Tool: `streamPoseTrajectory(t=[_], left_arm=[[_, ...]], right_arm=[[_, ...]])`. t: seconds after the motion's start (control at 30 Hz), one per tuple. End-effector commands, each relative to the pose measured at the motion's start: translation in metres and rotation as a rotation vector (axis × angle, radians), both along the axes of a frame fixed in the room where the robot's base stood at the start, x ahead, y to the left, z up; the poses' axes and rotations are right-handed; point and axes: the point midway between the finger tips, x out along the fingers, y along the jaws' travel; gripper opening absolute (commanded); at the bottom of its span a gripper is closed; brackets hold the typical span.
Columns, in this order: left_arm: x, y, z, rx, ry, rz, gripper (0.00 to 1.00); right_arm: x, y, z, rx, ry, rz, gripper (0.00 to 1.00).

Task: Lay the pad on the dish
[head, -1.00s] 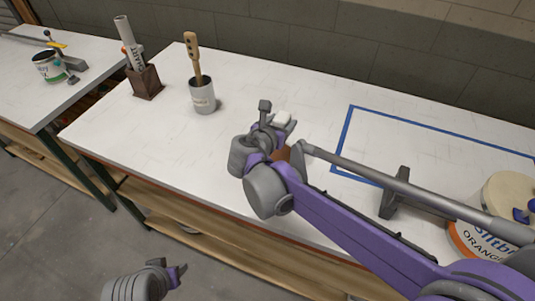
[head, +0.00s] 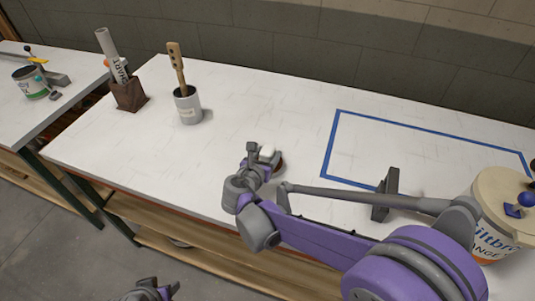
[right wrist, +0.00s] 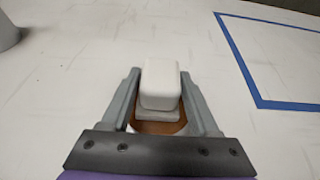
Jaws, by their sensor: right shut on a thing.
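The white, block-shaped pad (head: 267,152) is between the fingers of my right gripper (head: 261,152). The pad also shows in the right wrist view (right wrist: 161,84), with the right gripper's fingers (right wrist: 160,92) on both sides of it. The brown dish (head: 280,164) is on the table, mostly hidden by the gripper and pad. In the right wrist view the dish (right wrist: 150,127) shows under the pad's near end. I cannot tell whether the pad touches it. My left gripper (head: 163,291) is at the bottom edge, partly cut off, away from the table.
A grey cup (head: 188,107) with a wooden stick and a brown holder (head: 129,96) with a tube stand to the left. A blue tape outline (head: 328,150) lies to the right. A large tub (head: 497,205) and a dark grey stand (head: 388,190) are nearer my right arm.

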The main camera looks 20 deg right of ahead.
Motion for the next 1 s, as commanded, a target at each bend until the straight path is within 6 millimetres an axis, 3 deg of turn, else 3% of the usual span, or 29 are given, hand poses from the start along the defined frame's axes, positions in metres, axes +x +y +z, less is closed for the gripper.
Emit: streamPoseTrajectory(t=[0.1,0.13,0.3,0.67,1.0], left_arm=[[0.0,0.0,-0.004,0.0,0.001,0.0,0.5],[0.0,0.0,-0.004,0.0,0.001,0.0,0.5],[0.0,0.0,-0.003,0.0,0.001,0.0,0.5],[0.0,0.0,0.002,0.0,-0.001,0.0,0.5],[0.0,0.0,0.003,0.0,-0.001,0.0,0.5]], right_arm=[[0.0,0.0,-0.004,0.0,0.0,0.0,0.07],[0.0,0.0,-0.004,0.0,0.0,0.0,0.63],[0.0,0.0,-0.003,0.0,0.0,0.0,0.91],[0.0,0.0,0.003,0.0,0.0,0.0,0.91],[-0.05,0.036,0.026,0.0,0.0,0.006,0.91]])
